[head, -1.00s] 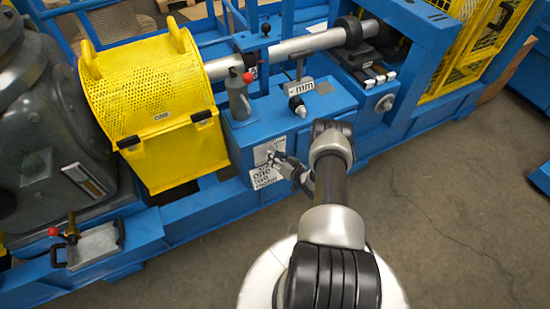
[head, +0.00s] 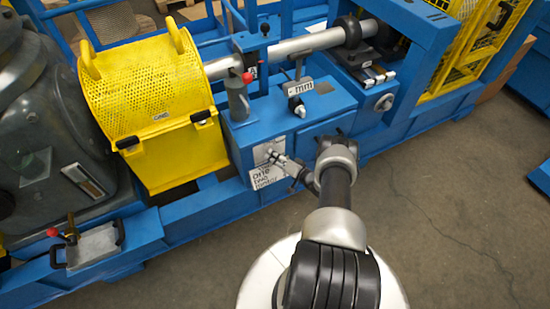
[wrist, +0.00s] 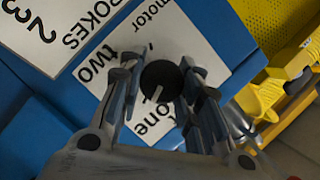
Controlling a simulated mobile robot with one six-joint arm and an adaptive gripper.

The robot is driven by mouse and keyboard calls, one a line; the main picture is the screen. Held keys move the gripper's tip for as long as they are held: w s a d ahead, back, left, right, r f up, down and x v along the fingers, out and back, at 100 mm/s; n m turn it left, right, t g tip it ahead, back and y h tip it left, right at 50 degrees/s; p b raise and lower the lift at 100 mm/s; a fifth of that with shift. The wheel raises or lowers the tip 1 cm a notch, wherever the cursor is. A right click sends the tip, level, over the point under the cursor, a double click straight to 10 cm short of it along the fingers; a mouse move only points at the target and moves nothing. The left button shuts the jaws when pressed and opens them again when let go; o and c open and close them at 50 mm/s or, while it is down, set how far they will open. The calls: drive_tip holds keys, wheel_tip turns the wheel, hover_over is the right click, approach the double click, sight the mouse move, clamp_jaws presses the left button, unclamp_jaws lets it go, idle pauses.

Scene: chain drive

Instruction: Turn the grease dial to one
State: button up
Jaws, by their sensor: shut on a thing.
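The grease dial (wrist: 160,78) is a dark round knob with a short white mark, on a white plate (wrist: 205,60) lettered "one", "two" and "motor". The mark points down in the wrist picture, toward the side of the word "one". My gripper (wrist: 162,82) is shut on the dial, with one finger on each side. In the head view my gripper (head: 281,161) is at the front of the blue housing, above the lettered white label (head: 268,178). The dial is hidden or too small there to read.
A yellow mesh guard (head: 150,90) stands left of the housing. A grey cylinder with a red knob (head: 238,100) and a small "mm" sign (head: 300,88) are on top. Grey floor (head: 440,190) to the right is clear.

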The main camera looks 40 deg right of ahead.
drive_tip(key=o, duration=1.1)
drive_tip(key=v, duration=1.2)
